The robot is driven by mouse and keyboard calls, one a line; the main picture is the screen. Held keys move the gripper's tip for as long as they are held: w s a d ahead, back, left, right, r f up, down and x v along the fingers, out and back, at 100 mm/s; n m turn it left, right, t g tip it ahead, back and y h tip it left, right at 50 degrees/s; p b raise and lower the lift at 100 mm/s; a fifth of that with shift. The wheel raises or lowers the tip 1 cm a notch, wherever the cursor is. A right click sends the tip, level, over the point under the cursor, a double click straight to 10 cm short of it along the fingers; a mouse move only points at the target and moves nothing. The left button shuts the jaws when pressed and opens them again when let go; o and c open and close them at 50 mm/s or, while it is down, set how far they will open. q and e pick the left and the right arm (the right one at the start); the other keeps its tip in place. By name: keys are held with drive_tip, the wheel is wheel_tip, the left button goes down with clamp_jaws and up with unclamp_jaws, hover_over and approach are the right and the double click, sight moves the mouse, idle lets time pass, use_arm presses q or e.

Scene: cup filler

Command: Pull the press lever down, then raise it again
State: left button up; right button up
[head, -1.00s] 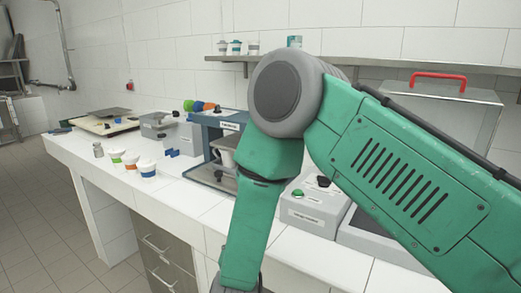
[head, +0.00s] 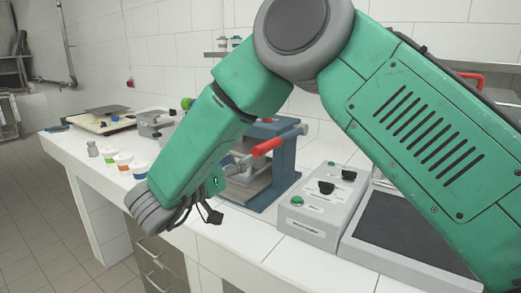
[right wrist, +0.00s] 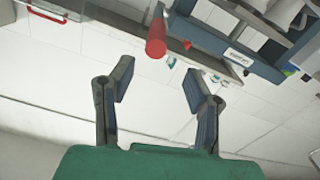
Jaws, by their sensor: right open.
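The press (head: 284,168) is a blue-grey frame on the counter, and it also shows at the upper right of the right wrist view (right wrist: 262,67). Its lever has a red handle (head: 266,147) sticking out at the side of the frame. In the right wrist view the red handle (right wrist: 156,38) lies just beyond the fingertips, in line with the gap between them. My right gripper (right wrist: 158,78) is open and empty, and not touching the handle. In the head view my right arm hides most of the gripper and part of the press. My left gripper is out of view.
A grey control box (head: 322,212) with knobs and a green button stands right of the press, beside a dark-topped unit (head: 405,240). Several small cups (head: 124,160) and a jar (head: 92,149) stand on the counter at left. The counter's front strip (head: 240,236) is clear.

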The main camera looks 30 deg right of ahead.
sight(264, 149)
drive_tip(key=x, duration=0.6)
drive_tip(key=shift+d+f, duration=0.15)
drive_tip(key=shift+d, duration=0.1)
drive_tip(key=d, duration=0.3)
drive_tip(key=w+d, duration=0.1)
drive_tip(key=d, duration=0.1)
drive_tip(key=shift+d+f, duration=0.35)
drive_tip(key=a, duration=0.2)
drive_tip(key=shift+w+a+r, duration=0.15)
drive_tip(key=shift+a+r, duration=0.25)
drive_tip(key=shift+a, duration=0.2)
drive_tip(key=c, duration=0.3)
drive_tip(key=shift+r, duration=0.1)
clamp_jaws()
drive_tip(key=shift+s+d, duration=0.3)
drive_tip(key=shift+d, duration=0.3)
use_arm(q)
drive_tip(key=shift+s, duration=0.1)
use_arm(e)
drive_tip(key=shift+w+d, duration=0.15)
drive_tip(key=shift+d, duration=0.05)
